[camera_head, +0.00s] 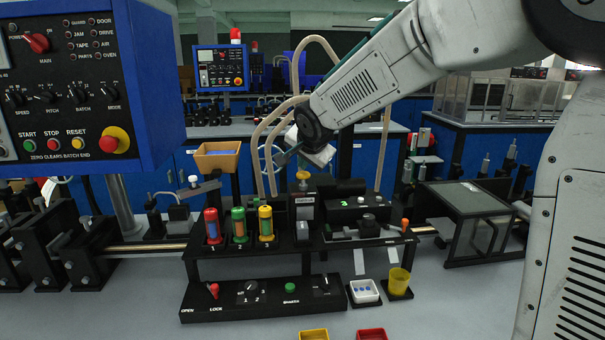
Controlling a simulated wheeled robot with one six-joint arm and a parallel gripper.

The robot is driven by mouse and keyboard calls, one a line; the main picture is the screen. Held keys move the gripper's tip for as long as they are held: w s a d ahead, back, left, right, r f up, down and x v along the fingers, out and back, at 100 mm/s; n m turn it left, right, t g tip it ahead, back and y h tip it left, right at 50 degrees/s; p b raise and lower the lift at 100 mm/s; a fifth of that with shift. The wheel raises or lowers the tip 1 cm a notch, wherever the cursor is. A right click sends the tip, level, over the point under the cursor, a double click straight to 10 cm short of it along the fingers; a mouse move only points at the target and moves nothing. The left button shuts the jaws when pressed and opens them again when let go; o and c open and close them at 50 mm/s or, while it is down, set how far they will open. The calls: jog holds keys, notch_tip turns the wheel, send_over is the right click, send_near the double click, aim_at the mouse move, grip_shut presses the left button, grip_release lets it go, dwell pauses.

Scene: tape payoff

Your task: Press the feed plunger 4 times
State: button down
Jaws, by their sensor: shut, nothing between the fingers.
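My gripper (283,159) is shut and empty, held above the middle of the tape payoff station. Just below and right of its fingertips is an upright plunger with a yellow knob (302,175), which looks like the feed plunger. A grey block with a small label sits under this knob. The fingers appear apart from the knob, but the exact gap in depth cannot be told. How far the plunger is pressed cannot be told either.
Red, green and yellow cylinders (239,225) stand in front. A tan bin (217,155) rises at left, with tan hoses (269,140) near my wrist. A black control strip (262,298) lies below. A glass-topped box (468,205) stands right. A large control panel (80,80) fills the upper left.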

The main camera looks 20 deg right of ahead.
aim_at(304, 174)
jog(key=shift+r, duration=0.35)
jog(key=shift+r, duration=0.1)
jog(key=shift+r, duration=2.45)
dwell(0.7)
notch_tip(304, 174, up, 4)
jog(key=shift+f, duration=0.15)
jog(key=shift+f, duration=4.4)
jog(key=shift+f, duration=0.1)
